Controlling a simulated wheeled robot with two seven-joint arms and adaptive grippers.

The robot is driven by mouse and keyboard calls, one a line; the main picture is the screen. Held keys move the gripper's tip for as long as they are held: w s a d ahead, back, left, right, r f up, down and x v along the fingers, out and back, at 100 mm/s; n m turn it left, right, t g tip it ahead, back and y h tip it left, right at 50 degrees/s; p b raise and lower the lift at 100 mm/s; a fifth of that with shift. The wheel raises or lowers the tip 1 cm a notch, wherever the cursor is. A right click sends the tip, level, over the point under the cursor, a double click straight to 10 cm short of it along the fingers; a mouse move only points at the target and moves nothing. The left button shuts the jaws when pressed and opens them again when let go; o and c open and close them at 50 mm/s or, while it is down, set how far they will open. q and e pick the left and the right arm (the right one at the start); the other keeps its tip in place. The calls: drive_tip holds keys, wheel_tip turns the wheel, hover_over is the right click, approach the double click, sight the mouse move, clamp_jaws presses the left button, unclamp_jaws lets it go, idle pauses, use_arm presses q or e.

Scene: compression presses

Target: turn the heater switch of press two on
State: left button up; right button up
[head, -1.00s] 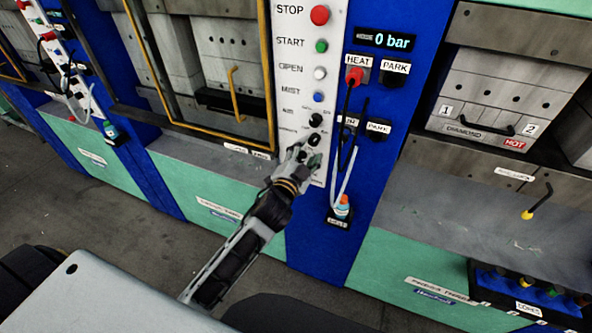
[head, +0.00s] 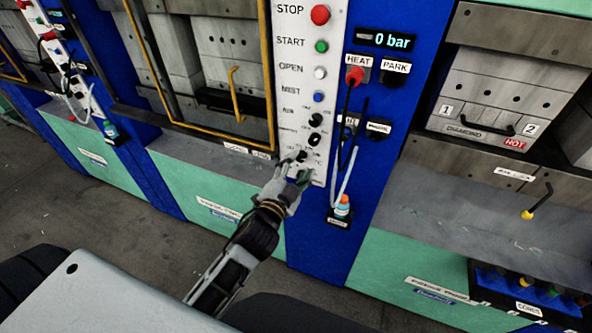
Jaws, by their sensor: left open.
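The white control panel (head: 334,70) carries a column of controls labelled STOP, START, OPEN, MIST and AIR. Three black rotary knobs sit at its lower end: an upper one (head: 315,120), a middle one (head: 314,139) and a lowest one (head: 302,156). The small labels by the lower knobs are too blurred to read, so I cannot tell which one is the heater switch. My left gripper (head: 297,170) is open and empty, just below the lowest knob, with its fingers pointing up at the panel. Whether it touches the knob is unclear. My right gripper is not in view.
A red plug (head: 354,76) sits in the HEAT socket, with its cable hanging down the blue post beside the panel. An orange-capped bottle (head: 342,204) stands below.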

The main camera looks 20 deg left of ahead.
use_arm(q)
drive_tip(key=shift+s, duration=0.35)
idle(0.5)
